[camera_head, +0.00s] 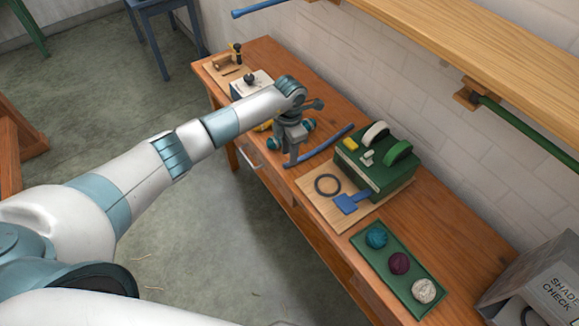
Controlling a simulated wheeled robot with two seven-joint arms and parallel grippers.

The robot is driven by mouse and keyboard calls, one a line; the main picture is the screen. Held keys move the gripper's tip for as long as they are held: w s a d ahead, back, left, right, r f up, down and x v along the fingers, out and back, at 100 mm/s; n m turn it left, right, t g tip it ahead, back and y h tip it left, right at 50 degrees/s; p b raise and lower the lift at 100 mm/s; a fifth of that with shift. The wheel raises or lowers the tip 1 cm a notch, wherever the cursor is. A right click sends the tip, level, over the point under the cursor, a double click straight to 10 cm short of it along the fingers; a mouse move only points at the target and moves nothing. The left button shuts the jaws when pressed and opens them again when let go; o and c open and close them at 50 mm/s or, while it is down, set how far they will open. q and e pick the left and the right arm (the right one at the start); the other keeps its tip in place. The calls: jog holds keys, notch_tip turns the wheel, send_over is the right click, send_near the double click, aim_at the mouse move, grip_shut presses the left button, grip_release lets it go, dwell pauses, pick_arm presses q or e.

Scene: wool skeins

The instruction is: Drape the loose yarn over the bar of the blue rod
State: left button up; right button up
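A long, slightly curved blue strand (332,146), which looks like the loose yarn, lies on the wooden bench. Its near left end runs beside or under my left gripper (290,160). My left gripper points down over the bench near its front edge; its fingers are small and partly merged with the strand, so I cannot tell whether they are open or touch it. A blue rod (258,8) sticks out from the wall at the top, well beyond the gripper; its right end is partly cut off by the frame. My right gripper is out of view.
A green box (371,176) with handles stands on a board right of the strand, beside a black ring (327,185). A green tray (384,265) holds three yarn balls. A green rod (522,127) hangs under the wooden shelf (480,50). A grey box (548,278) stands at right.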

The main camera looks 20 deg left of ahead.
pick_arm(q)
jog(key=shift+f+b, duration=1.2)
jog(key=shift+f, duration=0.55)
jog(key=c, duration=0.7)
notch_tip(320, 180, up, 12)
jog(key=p, duration=0.7)
jog(key=shift+r, duration=0.1)
jog(key=shift+c, duration=0.2)
jog(key=s+r+m+b, duration=0.3)
jog(key=s+m+b, duration=0.3)
jog(key=s+m, duration=0.4)
jog(key=s+a+r+m+b, duration=0.1)
jog(key=s+r+m+b, duration=0.2)
jog(key=m, duration=1.4)
jog(key=s+b, duration=0.4)
jog(key=s, duration=0.3)
jog(key=shift+s+a+r, duration=0.15)
jog(key=shift+s+r, duration=0.05)
jog(key=shift+s, duration=0.15)
